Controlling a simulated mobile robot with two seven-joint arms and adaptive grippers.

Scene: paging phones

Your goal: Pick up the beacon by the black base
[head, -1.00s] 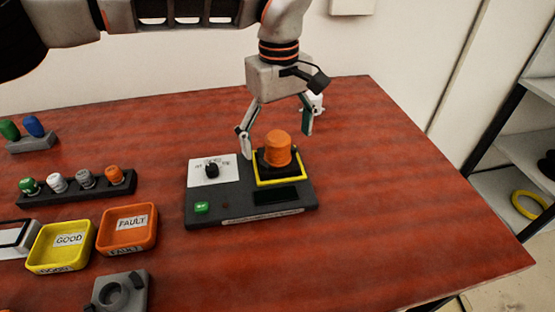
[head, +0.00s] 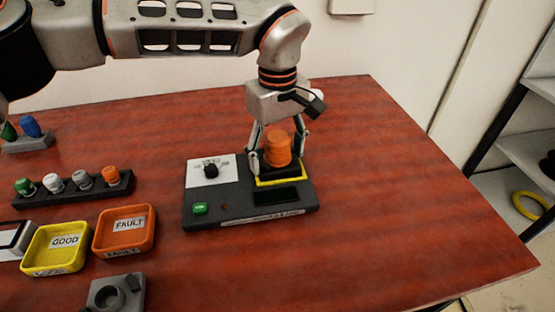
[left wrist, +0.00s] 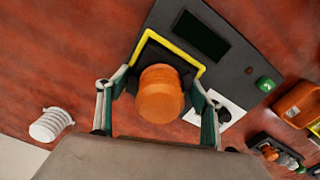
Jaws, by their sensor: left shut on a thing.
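The beacon has an orange cap (head: 277,149) on a black base (head: 275,169). It stands upright within the yellow-edged square of the dark test panel (head: 230,212). My left gripper (head: 279,158) points down from above, with one finger on each side of the beacon, and is shut on it low down at the black base. In the left wrist view the orange cap (left wrist: 160,94) sits between the two fingers (left wrist: 160,105), and the black base (left wrist: 155,62) shows partly behind it. The finger contacts are partly hidden. My right gripper is not in view.
The panel also carries a black knob (head: 211,170) and a green button (head: 200,209). A yellow GOOD tray (head: 58,268) and an orange FAULT tray (head: 122,252) stand to the left. A white ribbed object (left wrist: 50,124) stands behind the panel. The table's right side is clear.

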